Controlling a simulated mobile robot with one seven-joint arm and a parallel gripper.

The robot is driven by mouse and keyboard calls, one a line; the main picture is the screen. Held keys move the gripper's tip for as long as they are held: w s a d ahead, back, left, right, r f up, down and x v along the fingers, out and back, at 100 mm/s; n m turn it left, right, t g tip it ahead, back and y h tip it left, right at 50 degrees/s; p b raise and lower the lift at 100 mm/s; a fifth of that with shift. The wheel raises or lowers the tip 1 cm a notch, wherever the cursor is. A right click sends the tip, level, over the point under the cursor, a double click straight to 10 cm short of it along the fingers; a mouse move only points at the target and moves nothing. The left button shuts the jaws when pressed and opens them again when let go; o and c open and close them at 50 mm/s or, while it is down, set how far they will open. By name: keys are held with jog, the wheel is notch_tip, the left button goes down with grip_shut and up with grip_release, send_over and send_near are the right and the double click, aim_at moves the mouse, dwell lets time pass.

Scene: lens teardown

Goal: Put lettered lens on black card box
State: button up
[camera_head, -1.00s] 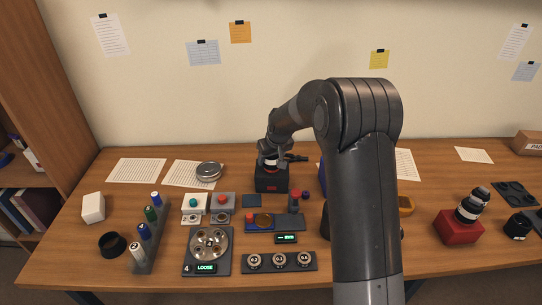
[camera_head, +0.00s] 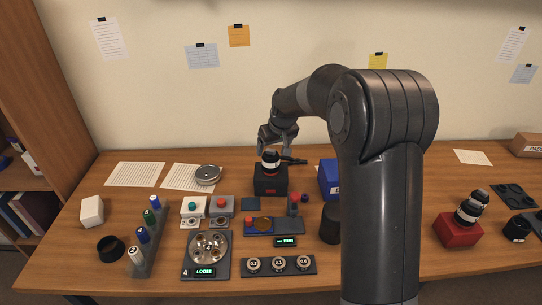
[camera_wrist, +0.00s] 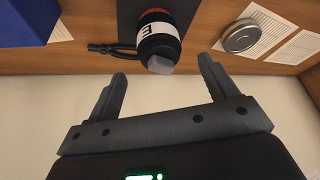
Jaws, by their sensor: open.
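The lettered lens (camera_head: 270,164), dark with a white band, stands upright on the black card box (camera_head: 270,183) near the back middle of the table. In the wrist view, the lens (camera_wrist: 158,42) shows a black letter E on its white band and a red ring by the dark box (camera_wrist: 128,14). My gripper (camera_head: 277,148) is open and empty just above and behind the lens. In the wrist view, its two fingers (camera_wrist: 162,72) are spread wide, with the lens beyond their tips and no visible contact.
A blue box (camera_head: 329,178) stands right of the black box. A round silver tin (camera_head: 208,175) lies on paper to the left. A red box (camera_head: 457,229) with another lens stands at the right. Switches, trays and a marker rack fill the front left.

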jog(key=s+d+r+m+h, duration=0.1)
jog(key=s+d+r, duration=0.2)
jog(key=s+r, duration=0.55)
jog(key=s+d+r+m, duration=0.1)
jog(key=s+d+r, duration=0.35)
jog(key=s, duration=0.75)
jog(key=s+d+m, duration=0.1)
jog(key=s, duration=0.9)
jog(key=s+d+f+m+t, duration=0.1)
jog(key=s, duration=0.9)
jog(key=shift+d+f+h, duration=0.25)
jog(key=shift+d+h, duration=0.1)
jog(key=shift+h, duration=0.05)
jog(key=shift+o, duration=0.5)
